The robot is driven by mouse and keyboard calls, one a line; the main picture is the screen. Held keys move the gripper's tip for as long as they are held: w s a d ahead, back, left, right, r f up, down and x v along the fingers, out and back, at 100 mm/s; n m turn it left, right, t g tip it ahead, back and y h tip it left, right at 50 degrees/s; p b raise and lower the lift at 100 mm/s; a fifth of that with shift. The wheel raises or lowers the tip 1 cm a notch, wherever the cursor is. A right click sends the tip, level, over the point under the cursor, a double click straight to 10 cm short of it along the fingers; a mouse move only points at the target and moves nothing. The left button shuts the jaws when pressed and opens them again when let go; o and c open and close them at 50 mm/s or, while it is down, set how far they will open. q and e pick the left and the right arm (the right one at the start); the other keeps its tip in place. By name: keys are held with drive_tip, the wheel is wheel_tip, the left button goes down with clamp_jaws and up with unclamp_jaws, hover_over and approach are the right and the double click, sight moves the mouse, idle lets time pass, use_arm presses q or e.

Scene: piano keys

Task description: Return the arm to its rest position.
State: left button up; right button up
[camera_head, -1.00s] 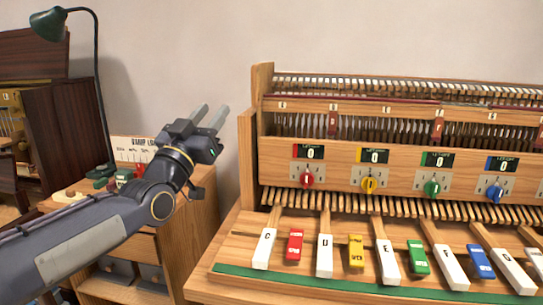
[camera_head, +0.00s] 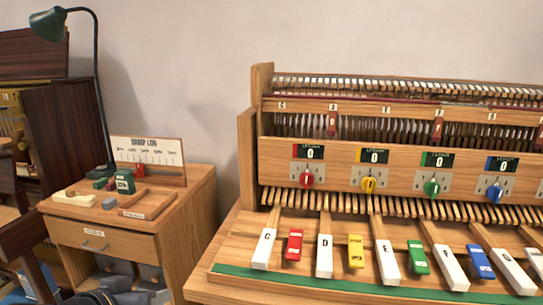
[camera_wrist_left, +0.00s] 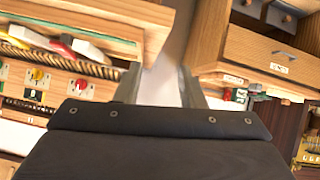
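My left gripper (camera_wrist_left: 161,82) shows in the left wrist view with its two fingers apart and nothing between them. In the head view only dark parts of my left arm (camera_head: 115,296) show, low at the bottom left edge; the fingers cannot be made out there. The wooden piano-like instrument (camera_head: 245,160) fills the right of the head view. Its lettered white keys (camera_head: 325,257) and coloured keys lie in front. Red, yellow, green and blue knobs sit above them, each under a display reading 0. My right gripper is not in view.
A wooden side cabinet (camera_head: 200,205) stands left of the instrument, carrying a dark green lamp (camera_head: 48,24), a chart board (camera_head: 150,152), a green box (camera_head: 125,182) and small blocks. A gap separates cabinet and instrument. Dark wooden furniture (camera_head: 62,128) is at far left.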

use_arm(q)
drive_tip(key=s+f+n+g+h, duration=0.15)
drive_tip(key=s+f+g, duration=0.35)
drive_tip(key=s+f, duration=0.75)
wheel_tip(320, 180, up, 21)
drive_tip(key=s+p, duration=0.2)
drive_tip(key=p, duration=1.8)
drive_tip(key=shift+s+d, duration=0.2)
drive_tip(key=shift+d, duration=0.2)
drive_tip(key=shift+n, duration=0.25)
